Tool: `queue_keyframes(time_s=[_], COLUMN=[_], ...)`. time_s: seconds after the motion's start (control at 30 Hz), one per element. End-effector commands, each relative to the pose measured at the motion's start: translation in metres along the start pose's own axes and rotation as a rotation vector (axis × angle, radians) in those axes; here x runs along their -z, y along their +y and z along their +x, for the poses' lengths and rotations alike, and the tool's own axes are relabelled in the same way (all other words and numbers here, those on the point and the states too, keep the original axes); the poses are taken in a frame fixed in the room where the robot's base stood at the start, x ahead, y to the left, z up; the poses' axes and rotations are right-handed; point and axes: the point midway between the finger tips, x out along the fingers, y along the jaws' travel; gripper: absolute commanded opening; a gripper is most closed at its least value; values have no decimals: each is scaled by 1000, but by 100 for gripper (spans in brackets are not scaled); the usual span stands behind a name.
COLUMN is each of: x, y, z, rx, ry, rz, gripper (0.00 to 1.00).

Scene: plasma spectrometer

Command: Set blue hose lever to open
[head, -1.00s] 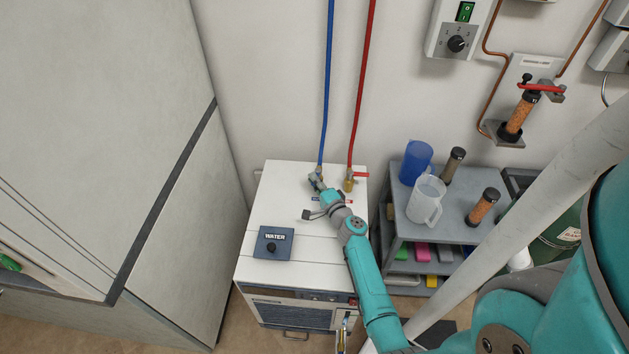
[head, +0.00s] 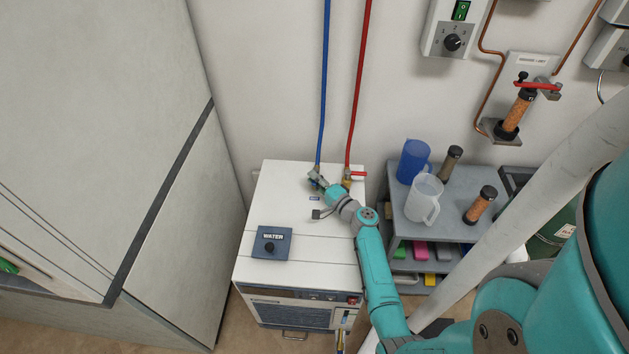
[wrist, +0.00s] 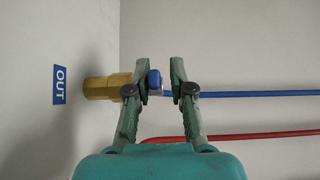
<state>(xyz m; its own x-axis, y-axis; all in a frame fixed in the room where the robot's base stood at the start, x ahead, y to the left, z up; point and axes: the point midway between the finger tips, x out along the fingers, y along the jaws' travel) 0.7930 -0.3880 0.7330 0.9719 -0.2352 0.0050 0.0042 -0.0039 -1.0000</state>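The blue hose (head: 323,85) runs down the wall to a brass fitting on top of the white cabinet. In the wrist view, the brass valve (wrist: 103,87) is left of my fingers, and the blue hose (wrist: 245,94) runs off right. The blue lever (wrist: 154,82) shows end-on between my fingertips, close to the left one. My gripper (wrist: 159,72) is open around it, with a gap to the right finger. In the head view my gripper (head: 317,179) is at the blue hose's foot and hides most of the valve, so the lever's angle is unclear.
The red hose (head: 357,85) and its red lever (head: 359,174) stand just right of my gripper. The white cabinet (head: 290,200) carries a WATER box (head: 271,243). A grey cart (head: 452,207) with jugs is to the right. A blue OUT label (wrist: 59,84) is beside the valve.

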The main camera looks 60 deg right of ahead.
Motion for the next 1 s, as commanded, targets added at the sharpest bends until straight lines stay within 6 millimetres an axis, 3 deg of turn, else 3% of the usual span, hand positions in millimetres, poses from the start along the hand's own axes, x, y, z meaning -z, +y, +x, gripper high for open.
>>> queue_keyframes(time_s=[0.33,0.47,1.0], x=[0,0,0], y=[2,3,1], z=[-2,-12,-106], rx=[-3,-4,-2], ry=[1,2,3], rz=[1,2,1], gripper=[35,35,35])
